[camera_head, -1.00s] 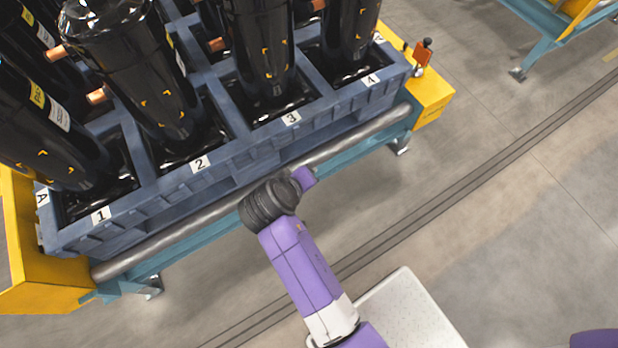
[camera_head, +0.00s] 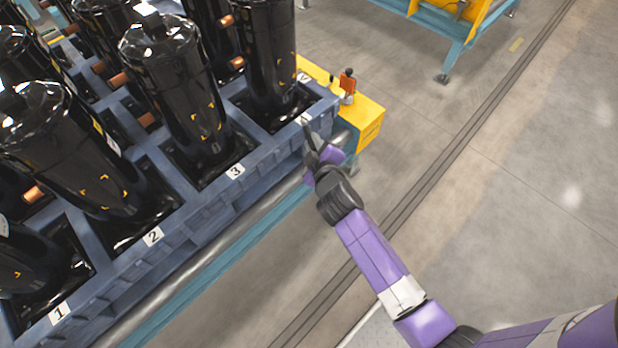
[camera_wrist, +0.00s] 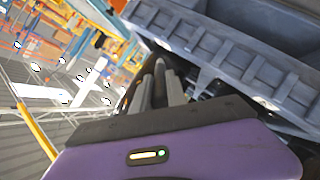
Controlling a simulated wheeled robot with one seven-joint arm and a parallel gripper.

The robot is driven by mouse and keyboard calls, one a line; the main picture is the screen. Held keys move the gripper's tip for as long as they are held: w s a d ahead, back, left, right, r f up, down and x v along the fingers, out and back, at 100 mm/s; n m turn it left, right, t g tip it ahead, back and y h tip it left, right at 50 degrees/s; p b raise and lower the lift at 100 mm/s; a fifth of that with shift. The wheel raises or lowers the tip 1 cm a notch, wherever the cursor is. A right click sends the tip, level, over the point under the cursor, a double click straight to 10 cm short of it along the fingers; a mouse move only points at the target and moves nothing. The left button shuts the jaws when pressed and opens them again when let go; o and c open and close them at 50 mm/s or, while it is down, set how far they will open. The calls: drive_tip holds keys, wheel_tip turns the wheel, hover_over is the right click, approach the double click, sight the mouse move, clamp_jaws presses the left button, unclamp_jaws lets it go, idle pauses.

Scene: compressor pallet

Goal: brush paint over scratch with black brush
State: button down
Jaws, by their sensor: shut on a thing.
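My gripper (camera_head: 313,148) is at the pallet's right front corner, by the label at the fourth slot. It is shut on the black brush (camera_head: 306,129), a thin dark stick pointing up toward the pallet rim. In the wrist view, my gripper (camera_wrist: 160,80) shows two grey fingers close together, with the thing between them mostly hidden. Black compressors stand in the slots; the nearest to my gripper is the glossy one at the right (camera_head: 268,65), a little apart from the brush. I cannot make out a scratch on any of them.
The blue-grey pallet (camera_head: 195,215) has numbered slots along its front edge. A yellow end block (camera_head: 370,122) with a small orange part (camera_head: 347,82) stands just right of my gripper. Another blue and yellow stand (camera_head: 455,30) is farther back. The floor at right is clear.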

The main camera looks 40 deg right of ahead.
drive_tip(key=r, duration=0.1)
drive_tip(key=w+d+r+t, duration=0.1)
drive_tip(key=shift+w+r, duration=0.3)
drive_tip(key=shift+w+b, duration=1.2)
drive_tip(key=shift+w, duration=1.7)
drive_tip(key=shift+w+b, duration=0.6)
drive_tip(key=shift+w, duration=0.6)
